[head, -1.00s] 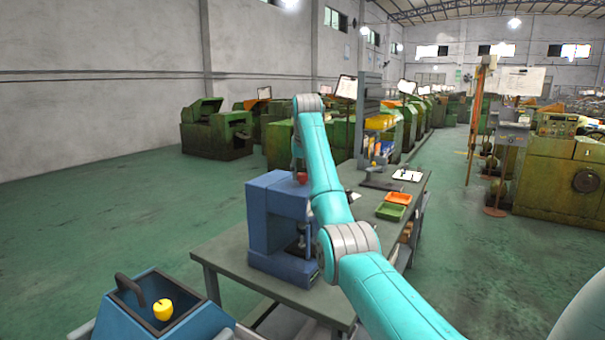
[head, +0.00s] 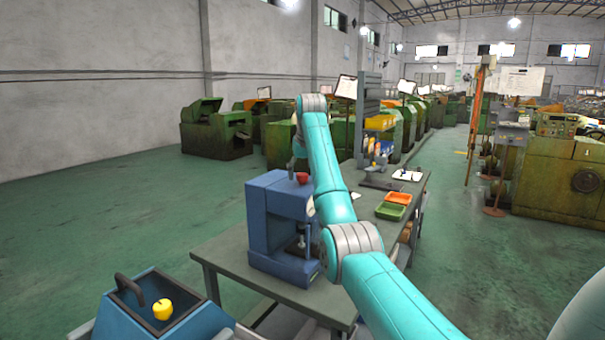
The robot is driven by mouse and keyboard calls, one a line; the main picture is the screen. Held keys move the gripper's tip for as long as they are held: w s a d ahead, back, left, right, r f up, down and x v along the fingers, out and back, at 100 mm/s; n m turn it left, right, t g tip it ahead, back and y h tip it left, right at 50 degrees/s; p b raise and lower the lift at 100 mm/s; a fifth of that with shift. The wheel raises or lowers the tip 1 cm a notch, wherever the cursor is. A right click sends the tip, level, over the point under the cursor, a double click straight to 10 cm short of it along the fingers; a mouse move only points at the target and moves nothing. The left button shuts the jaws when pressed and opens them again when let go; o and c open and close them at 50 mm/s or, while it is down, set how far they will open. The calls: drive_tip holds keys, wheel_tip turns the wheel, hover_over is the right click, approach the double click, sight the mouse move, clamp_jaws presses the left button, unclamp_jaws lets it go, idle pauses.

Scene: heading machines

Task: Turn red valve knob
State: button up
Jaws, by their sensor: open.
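The red valve knob (head: 302,177) sits on top of the blue machine (head: 272,222), which stands on the near end of the grey table. My gripper (head: 294,166) is small and dark in the head view, just above and to the left of the knob and partly hidden by my teal arm. It is open, with nothing seen in it. The knob shows mostly uncovered; I cannot tell whether the fingers touch it.
The grey table (head: 228,257) also bears a green tray (head: 390,211), an orange tray (head: 398,198) and a shelf rack (head: 369,120). A yellow knob (head: 162,309) is on a blue box at lower left. The green floor at left is clear.

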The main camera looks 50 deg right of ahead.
sight(302, 175)
wheel_tip(302, 175, up, 10)
idle(0.6)
idle(0.5)
